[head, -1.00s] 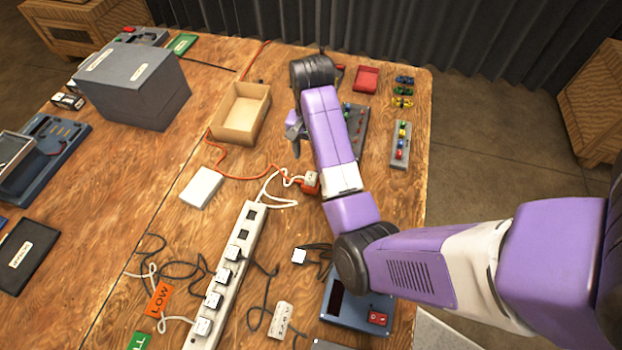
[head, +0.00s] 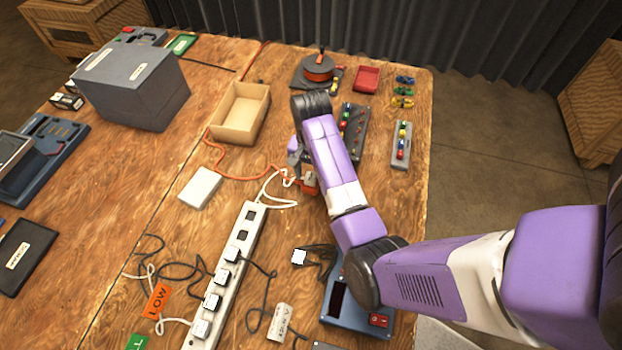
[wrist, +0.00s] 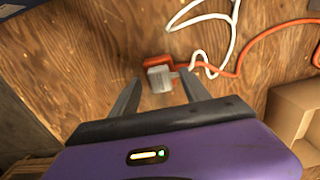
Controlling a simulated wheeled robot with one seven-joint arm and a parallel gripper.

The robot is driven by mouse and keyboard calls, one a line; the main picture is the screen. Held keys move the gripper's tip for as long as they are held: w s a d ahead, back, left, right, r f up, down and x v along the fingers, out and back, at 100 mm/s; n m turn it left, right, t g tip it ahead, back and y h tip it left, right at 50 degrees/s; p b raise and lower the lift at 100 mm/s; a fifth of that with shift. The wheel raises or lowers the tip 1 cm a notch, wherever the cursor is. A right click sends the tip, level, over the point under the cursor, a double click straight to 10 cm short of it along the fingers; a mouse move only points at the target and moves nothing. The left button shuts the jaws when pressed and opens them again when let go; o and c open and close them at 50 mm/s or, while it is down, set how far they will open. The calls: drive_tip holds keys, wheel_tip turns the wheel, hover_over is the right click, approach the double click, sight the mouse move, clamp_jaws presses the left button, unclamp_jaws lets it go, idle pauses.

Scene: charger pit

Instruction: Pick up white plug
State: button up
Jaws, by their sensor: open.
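The white plug (wrist: 159,78) sits at an orange socket end (wrist: 154,62) of the orange cord in the wrist view, with a white cord leaving it on the right. My gripper (wrist: 158,85) is open, its two fingers pointing at the plug, one on either side in the picture. I cannot tell how far the tips are from it. In the head view my gripper (head: 296,160) hangs just above the orange socket end (head: 309,186). The plug is mostly hidden there behind my gripper.
A long white power strip (head: 228,270) with several plugs lies left of my arm. An open cardboard box (head: 240,113) and a white box (head: 200,188) stand nearby. A grey tray of coloured parts (head: 353,135) lies right of my gripper. Bare wood shows between them.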

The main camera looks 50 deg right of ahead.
clamp_jaws()
drive_tip(key=shift+r, duration=0.1)
